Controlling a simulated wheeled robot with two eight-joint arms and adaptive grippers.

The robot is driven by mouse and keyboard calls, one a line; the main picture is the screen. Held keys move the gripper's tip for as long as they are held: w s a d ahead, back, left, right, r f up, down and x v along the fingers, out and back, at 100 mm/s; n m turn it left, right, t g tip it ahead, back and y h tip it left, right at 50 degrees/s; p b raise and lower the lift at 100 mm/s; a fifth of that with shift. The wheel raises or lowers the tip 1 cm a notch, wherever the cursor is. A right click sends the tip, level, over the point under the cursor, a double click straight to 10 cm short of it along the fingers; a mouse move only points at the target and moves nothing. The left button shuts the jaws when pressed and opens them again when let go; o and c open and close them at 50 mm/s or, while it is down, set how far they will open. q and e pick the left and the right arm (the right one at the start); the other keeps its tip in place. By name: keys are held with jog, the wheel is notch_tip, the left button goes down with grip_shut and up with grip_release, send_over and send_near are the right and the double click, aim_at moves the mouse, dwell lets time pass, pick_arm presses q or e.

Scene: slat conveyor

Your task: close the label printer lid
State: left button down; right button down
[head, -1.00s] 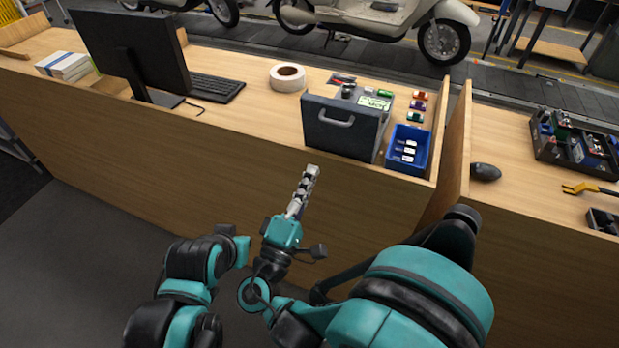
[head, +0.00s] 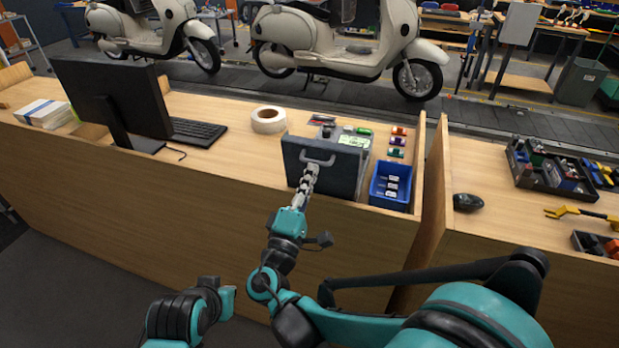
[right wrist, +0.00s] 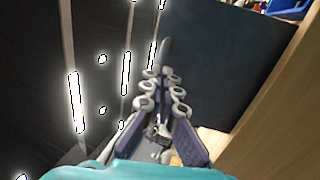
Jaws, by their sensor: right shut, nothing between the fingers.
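The label printer (head: 352,139) stands on the wooden bench, its top showing behind a dark grey lid (head: 338,176). The lid is open and stands roughly upright on the side facing me, with a light grey handle (head: 320,160) on its face. My right gripper (head: 308,176) is shut and empty, its fingertips just below the handle in the picture; I cannot tell if they touch. In the right wrist view, the shut fingers (right wrist: 161,80) point towards the dark lid panel (right wrist: 235,60). My left arm shows at the lower left, but its gripper is not visible.
A blue bin (head: 390,186) stands close to the right of the lid. A tape roll (head: 268,120), keyboard (head: 190,132) and monitor (head: 110,95) are to the left. A wooden divider (head: 433,200) rises at the right. Space before the bench front is free.

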aim_at(318, 146)
jog(key=shift+w+d+r+p, duration=0.1)
jog(key=shift+w+r+p, duration=0.15)
jog(key=shift+r+p, duration=0.25)
jog(key=w+r+g+p, duration=0.1)
jog(key=p, duration=0.1)
jog(key=w+d+r+g+p, duration=0.1)
jog(key=w+p, duration=0.1)
jog(key=p, duration=0.1)
jog(key=w+r+g+y+p, duration=0.1)
jog(key=p, duration=0.1)
jog(key=shift+w+d+r+p, duration=0.2)
jog(key=shift+d+p, duration=0.05)
jog(key=shift+p, duration=0.05)
jog(key=w+d+f+g+y+p, duration=0.1)
jog(key=w+d+f+g+p, duration=0.1)
jog(key=w+g+p, duration=0.2)
jog(key=w+d+f+g+y+p, duration=0.2)
jog(key=w+g+p, duration=0.2)
jog(key=w, duration=0.6)
jog(key=w+d+f+g+y+p, duration=0.1)
jog(key=w+d+f+g+p, duration=0.1)
jog(key=w+g, duration=0.4)
jog(key=shift+w+d+f+y+p, duration=0.25)
jog(key=shift+w+d+p, duration=0.35)
jog(key=shift+p, duration=0.55)
jog(key=shift+w+f, duration=0.8)
jog(key=shift+f, duration=0.15)
jog(key=shift+f, duration=0.1)
